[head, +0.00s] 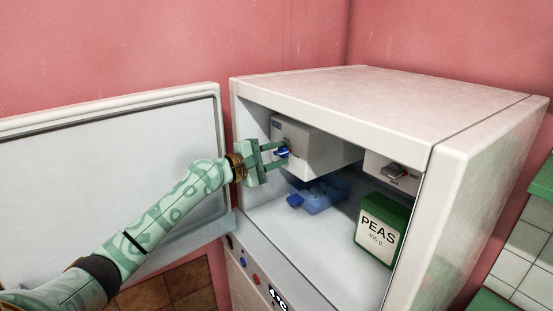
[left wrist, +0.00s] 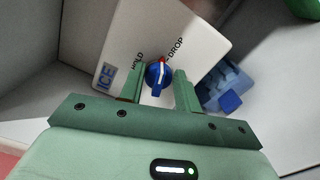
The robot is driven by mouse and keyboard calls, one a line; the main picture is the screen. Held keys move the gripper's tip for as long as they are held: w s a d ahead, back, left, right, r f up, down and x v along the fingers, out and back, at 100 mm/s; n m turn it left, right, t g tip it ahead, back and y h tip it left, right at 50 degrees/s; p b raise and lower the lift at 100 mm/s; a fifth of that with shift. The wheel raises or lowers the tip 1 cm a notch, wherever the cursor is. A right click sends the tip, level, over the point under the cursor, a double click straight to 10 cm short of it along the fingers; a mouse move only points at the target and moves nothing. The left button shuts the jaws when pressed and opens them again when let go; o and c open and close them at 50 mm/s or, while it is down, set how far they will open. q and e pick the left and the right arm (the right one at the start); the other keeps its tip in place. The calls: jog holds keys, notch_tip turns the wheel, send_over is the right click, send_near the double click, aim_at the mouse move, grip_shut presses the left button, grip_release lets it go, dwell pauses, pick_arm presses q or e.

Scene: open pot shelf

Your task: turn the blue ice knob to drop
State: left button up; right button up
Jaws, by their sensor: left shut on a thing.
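The blue ice knob (left wrist: 159,74) sits on the front of the white ice box (head: 318,150) inside the open freezer compartment. The box face reads ICE, HOLD and DROP in the left wrist view. A red mark at the knob's upper edge lies between the HOLD and DROP labels, on the side toward DROP. My left gripper (left wrist: 159,88) has one finger on each side of the knob and is shut on it; in the head view the gripper (head: 280,154) partly hides the knob. My right gripper is not in view.
A blue tray (head: 322,193) lies on the compartment floor below the ice box. A green PEAS box (head: 382,229) stands at the right. The open white door (head: 110,165) is at the left, behind my arm.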

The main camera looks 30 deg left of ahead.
pick_arm(q)
jog(key=shift+f+m+b, duration=0.2)
jog(key=shift+m+b, duration=0.25)
jog(key=shift+m, duration=0.65)
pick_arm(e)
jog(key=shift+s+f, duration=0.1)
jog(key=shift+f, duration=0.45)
pick_arm(q)
jog(key=o, duration=1)
jog(key=shift+c, duration=0.2)
